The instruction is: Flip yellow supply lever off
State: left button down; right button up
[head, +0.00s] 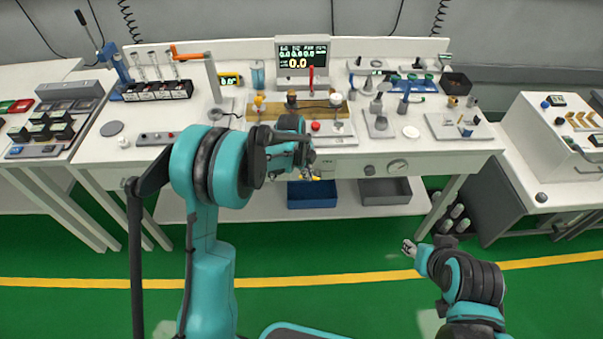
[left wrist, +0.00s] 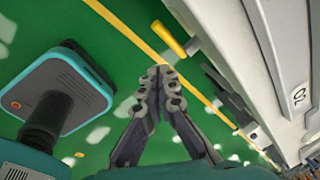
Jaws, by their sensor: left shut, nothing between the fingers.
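The yellow lever (left wrist: 170,40) shows in the left wrist view, on a pale stub at the front of the white bench. My left gripper (left wrist: 158,72) is shut and empty. In that view its fingertips lie just below the lever, with a small gap in the picture. In the head view my left gripper (head: 305,172) is at the bench's front edge, and a bit of yellow shows beside it. My arm and gripper hide most of the lever there. My right gripper (head: 408,247) is low over the floor at the right, too small to read.
The white bench (head: 440,148) carries a display (head: 302,60) and many fittings. A blue bin (head: 312,196) and a grey bin (head: 385,192) sit on the lower shelf. Green floor is open in front.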

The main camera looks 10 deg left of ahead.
pick_arm(q)
jog(key=s+a+r+p, duration=0.2)
jog(key=s+a+r, duration=0.1)
jog(key=a, duration=0.5)
jog(key=shift+s+r, duration=0.2)
jog(key=shift+r, duration=0.05)
jog(key=shift+a, duration=0.1)
